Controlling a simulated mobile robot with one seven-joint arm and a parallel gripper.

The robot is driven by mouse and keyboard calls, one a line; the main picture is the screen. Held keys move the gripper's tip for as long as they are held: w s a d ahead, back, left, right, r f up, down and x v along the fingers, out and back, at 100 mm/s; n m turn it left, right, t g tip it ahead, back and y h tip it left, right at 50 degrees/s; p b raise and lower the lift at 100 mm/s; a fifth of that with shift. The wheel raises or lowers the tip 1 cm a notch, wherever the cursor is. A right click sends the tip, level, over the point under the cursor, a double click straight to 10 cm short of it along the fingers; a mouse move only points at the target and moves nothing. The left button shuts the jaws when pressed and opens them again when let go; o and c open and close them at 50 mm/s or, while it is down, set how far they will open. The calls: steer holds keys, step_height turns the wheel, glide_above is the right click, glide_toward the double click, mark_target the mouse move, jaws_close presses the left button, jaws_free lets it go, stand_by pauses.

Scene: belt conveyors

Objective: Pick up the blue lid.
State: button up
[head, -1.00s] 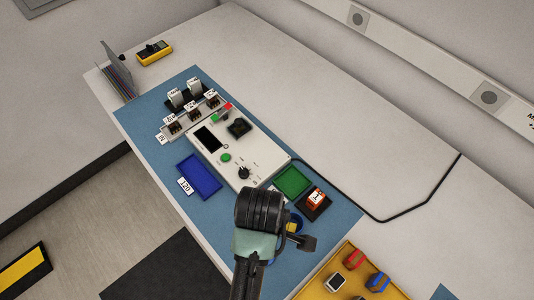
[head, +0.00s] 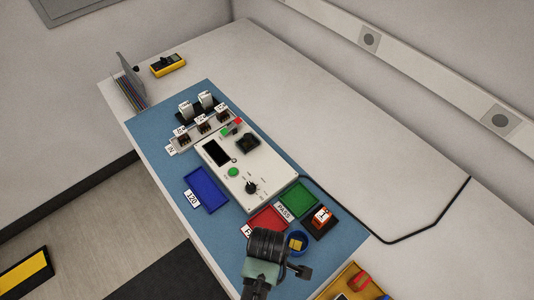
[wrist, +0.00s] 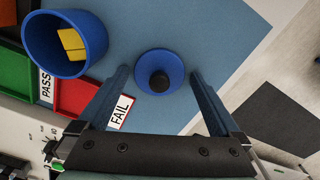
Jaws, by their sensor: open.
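The blue lid (wrist: 146,62) is a round, shallow cone-like piece with a black knob in its middle. In the wrist view it lies between the two fingers of my gripper (wrist: 159,76), with a gap to each side. My gripper is open and holds nothing. How high the fingers are above the lid is hard to tell. In the head view my arm hides the lid. A blue cup (wrist: 52,65) with yellow pieces inside stands left of the gripper in the wrist view, and it also shows in the head view (head: 291,250).
A red FAIL tray (head: 262,222), green PASS tray (head: 297,198) and blue tray (head: 205,190) lie on the blue mat (head: 150,130) around a white test device (head: 220,178). An orange-white part (head: 321,216) sits on a black base. Bare mat lies around the lid.

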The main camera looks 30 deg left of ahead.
steer(key=c, duration=1.2)
steer(key=shift+o, duration=0.2)
steer(key=shift+r, duration=0.1)
